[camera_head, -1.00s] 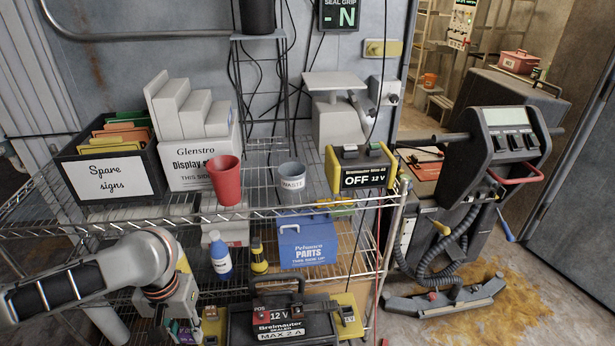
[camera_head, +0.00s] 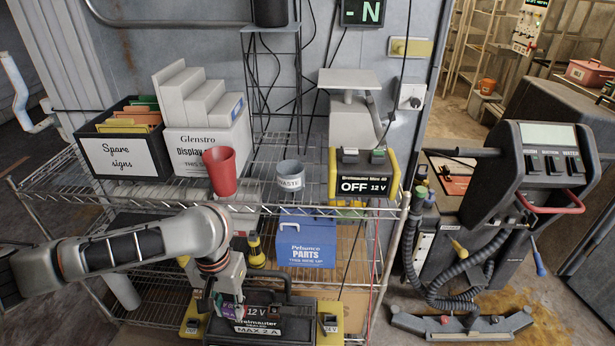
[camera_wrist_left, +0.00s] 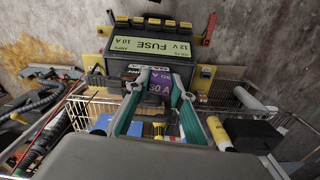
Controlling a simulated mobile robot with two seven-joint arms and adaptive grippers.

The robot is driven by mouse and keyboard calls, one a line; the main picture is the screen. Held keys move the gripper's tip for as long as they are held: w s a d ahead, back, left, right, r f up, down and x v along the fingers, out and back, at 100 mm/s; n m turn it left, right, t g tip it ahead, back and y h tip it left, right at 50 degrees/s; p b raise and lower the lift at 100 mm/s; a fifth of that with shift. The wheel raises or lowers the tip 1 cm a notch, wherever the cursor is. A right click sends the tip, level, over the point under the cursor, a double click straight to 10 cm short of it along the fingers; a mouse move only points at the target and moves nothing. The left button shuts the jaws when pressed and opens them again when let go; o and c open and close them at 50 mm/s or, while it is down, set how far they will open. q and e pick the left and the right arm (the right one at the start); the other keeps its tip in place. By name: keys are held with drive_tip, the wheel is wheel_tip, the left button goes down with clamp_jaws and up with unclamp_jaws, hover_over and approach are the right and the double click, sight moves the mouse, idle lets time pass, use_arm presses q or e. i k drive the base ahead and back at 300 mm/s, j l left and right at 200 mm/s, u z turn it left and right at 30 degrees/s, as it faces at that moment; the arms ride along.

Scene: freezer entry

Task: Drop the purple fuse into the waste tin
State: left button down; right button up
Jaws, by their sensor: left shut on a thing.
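The waste tin (camera_head: 290,184) is a small grey tin labelled WASTE, upright on the top wire shelf in the head view. My left gripper (camera_head: 225,308) is low in front of the shelving, below and left of the tin. In the left wrist view its green-edged fingers (camera_wrist_left: 157,98) are shut on the purple fuse (camera_wrist_left: 160,84), which shows a 30 A marking. In the head view only a small part of the fuse can be made out among the fingertips. My right gripper is in neither view.
A red cup (camera_head: 221,172) stands just left of the tin, and a yellow-ended OFF 12 V box (camera_head: 362,172) to its right. A black 12 V unit (camera_head: 275,322) is beside my left gripper. The blue parts box (camera_head: 306,243) sits on the shelf below.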

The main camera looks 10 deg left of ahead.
sight(288, 183)
drive_tip(key=i+l, duration=0.1)
drive_tip(key=l, duration=0.4)
drive_tip(key=i+l, duration=0.1)
drive_tip(key=l, duration=0.4)
drive_tip(key=i+l, duration=0.1)
drive_tip(key=l, duration=0.4)
